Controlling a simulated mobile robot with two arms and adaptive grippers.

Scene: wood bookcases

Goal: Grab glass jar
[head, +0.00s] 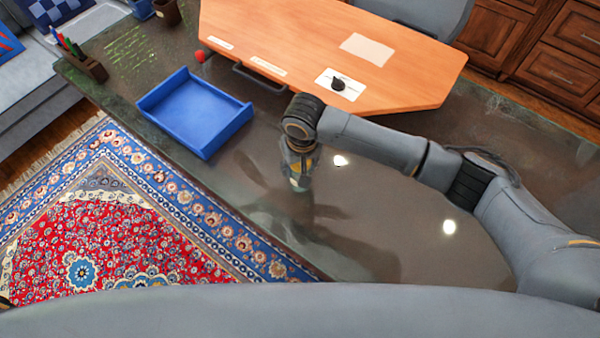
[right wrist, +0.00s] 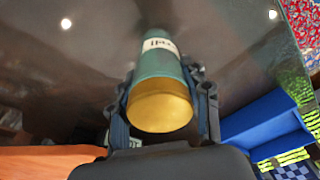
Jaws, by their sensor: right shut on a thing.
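The glass jar (right wrist: 160,75) is greenish with a gold lid and a white label, and it shows large in the right wrist view. My right gripper (right wrist: 162,110) has its fingers on both sides of the jar, shut on it near the lid. In the head view my right gripper (head: 300,172) points down over the dark table, and the jar there is mostly hidden by it. I cannot tell whether the jar touches the table. My left gripper is not in view.
A blue tray (head: 152,101) lies left of the right gripper on the dark glossy table (head: 365,240). An orange wooden board (head: 300,30) with a black item is behind. A pen holder (head: 88,67) stands at the far left. The tabletop front is clear.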

